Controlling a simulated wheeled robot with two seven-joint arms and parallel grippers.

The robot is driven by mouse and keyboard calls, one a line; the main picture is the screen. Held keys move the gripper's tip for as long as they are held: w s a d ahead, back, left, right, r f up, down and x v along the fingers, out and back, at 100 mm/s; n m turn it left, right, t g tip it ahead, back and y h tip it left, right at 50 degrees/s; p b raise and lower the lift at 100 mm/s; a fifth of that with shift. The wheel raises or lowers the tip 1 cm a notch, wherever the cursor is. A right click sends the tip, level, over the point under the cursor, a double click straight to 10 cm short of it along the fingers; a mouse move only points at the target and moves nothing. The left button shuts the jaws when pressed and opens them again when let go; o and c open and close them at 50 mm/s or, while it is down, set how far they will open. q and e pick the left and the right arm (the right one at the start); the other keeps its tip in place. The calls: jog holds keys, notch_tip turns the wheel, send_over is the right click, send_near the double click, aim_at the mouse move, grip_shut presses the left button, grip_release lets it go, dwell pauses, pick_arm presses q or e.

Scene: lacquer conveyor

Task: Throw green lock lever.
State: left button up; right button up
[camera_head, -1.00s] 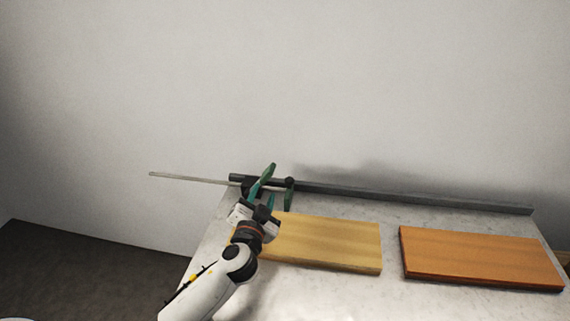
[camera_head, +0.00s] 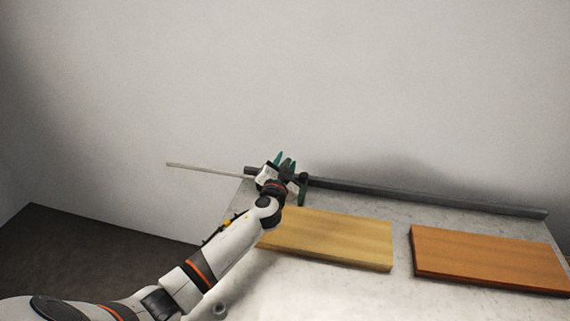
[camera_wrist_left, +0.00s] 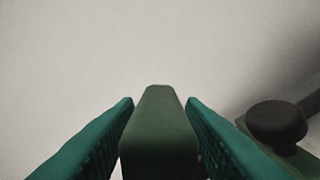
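The dark green lock lever (camera_wrist_left: 160,135) stands between the two teal fingers of my left gripper (camera_wrist_left: 160,101) in the left wrist view. Narrow gaps show on both sides of the lever near the fingertips; lower down I cannot tell whether the fingers touch it. In the head view my left gripper (camera_head: 285,160) is at the left end of the grey rail, and it largely hides the lever there. A green part with a round black knob (camera_wrist_left: 277,122) is right of the fingers in the wrist view. My right gripper is not in view.
The long grey rail (camera_head: 420,199) runs along the back of the pale table (camera_head: 275,285). A thin rod (camera_head: 205,170) sticks out to its left. A yellow wooden board (camera_head: 335,238) and an orange one (camera_head: 485,258) lie in front. A green bracket (camera_head: 303,190) hangs by the rail.

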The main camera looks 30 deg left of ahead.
pick_arm(q)
jog(key=shift+c, duration=1)
grip_shut()
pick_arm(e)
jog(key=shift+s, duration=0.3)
